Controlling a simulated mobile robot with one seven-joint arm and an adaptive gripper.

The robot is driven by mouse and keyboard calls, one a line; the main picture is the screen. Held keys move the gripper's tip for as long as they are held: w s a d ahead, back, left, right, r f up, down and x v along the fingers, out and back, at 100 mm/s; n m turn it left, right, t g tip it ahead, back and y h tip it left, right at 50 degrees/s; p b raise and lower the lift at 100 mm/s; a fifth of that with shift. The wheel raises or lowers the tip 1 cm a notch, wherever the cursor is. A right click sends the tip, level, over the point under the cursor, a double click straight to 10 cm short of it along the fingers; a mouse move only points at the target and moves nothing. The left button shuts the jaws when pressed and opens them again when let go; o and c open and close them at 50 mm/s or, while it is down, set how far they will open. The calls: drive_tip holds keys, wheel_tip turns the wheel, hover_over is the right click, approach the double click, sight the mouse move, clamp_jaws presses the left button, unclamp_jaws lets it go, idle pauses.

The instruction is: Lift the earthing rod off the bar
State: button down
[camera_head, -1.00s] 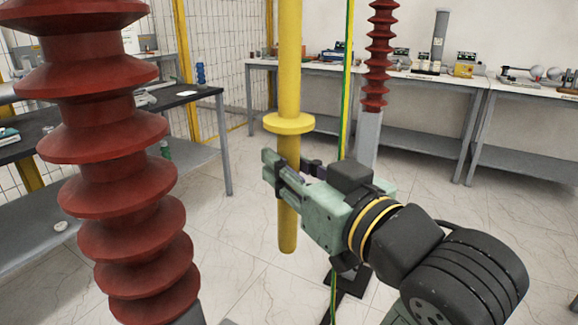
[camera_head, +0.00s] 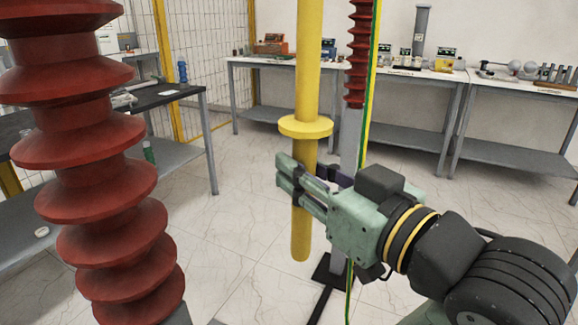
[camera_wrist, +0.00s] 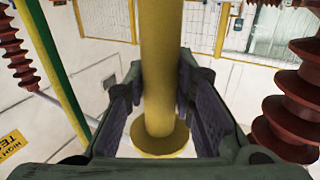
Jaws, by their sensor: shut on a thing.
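The yellow earthing rod (camera_head: 307,75) hangs upright in the head view, with a round yellow collar (camera_head: 305,127) around it. Its lower end shows above the floor; its top is out of the picture. My gripper (camera_head: 296,183) is shut on the rod just below the collar. In the wrist view the rod (camera_wrist: 160,60) stands between both finger pads, with the collar (camera_wrist: 160,140) beyond them. The bar is not clearly seen, so I cannot tell whether the rod touches it. A green-yellow cable (camera_head: 368,100) runs down behind my gripper.
A large red ribbed insulator (camera_head: 85,150) stands close at the left. A thinner red insulator (camera_head: 358,50) on a grey post stands behind the rod. Benches with equipment (camera_head: 420,75) line the back wall, and a dark-topped table (camera_head: 170,97) is at the left.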

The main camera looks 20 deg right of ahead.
drive_tip(key=s+d, duration=0.5)
drive_tip(key=s, duration=0.2)
drive_tip(key=shift+s+d, duration=0.15)
drive_tip(key=shift+d, duration=0.15)
idle(0.4)
